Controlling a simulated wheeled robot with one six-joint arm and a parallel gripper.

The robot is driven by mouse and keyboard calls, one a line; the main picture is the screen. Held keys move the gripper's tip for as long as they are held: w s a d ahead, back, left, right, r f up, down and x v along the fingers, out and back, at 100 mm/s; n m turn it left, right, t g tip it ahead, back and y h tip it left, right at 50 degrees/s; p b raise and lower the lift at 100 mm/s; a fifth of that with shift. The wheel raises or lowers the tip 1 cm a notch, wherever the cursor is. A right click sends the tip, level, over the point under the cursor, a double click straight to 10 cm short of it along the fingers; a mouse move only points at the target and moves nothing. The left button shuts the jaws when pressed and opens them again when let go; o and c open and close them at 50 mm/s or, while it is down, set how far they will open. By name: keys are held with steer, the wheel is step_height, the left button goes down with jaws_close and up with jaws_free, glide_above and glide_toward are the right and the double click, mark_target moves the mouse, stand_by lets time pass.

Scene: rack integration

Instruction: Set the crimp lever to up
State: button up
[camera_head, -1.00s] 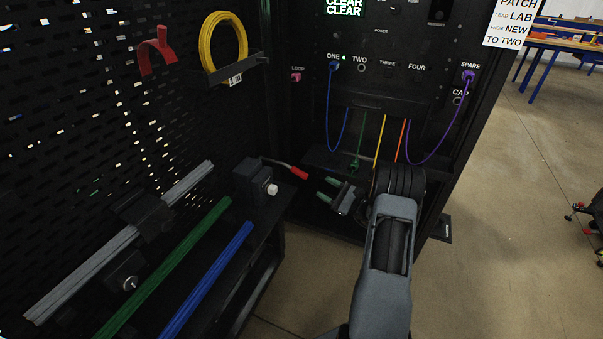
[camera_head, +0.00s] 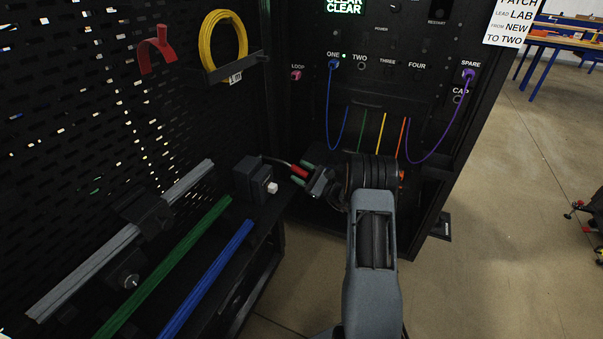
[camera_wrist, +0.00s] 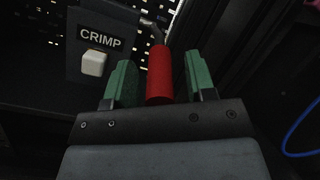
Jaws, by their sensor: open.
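The crimp lever's red handle (camera_head: 299,171) sticks out to the right from the dark crimp box (camera_head: 253,178) on the bench, on a thin metal rod. In the wrist view the box (camera_wrist: 88,67) bears a CRIMP label and a pale square button (camera_wrist: 94,63). My gripper (camera_head: 301,173) has green fingers and is open. In the wrist view the red handle (camera_wrist: 159,76) lies between the two open fingers (camera_wrist: 162,82), nearer the left one. A narrow gap shows on each side of the handle, wider on the right.
Green (camera_head: 170,262) and blue (camera_head: 207,277) bars and a grey rail (camera_head: 84,273) lie left of the box. The rack panel (camera_head: 408,48) stands behind, with blue (camera_head: 328,105) and purple (camera_head: 452,130) cables hanging. Open floor lies right.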

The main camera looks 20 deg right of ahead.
steer(key=shift+c, duration=0.5)
jaws_close()
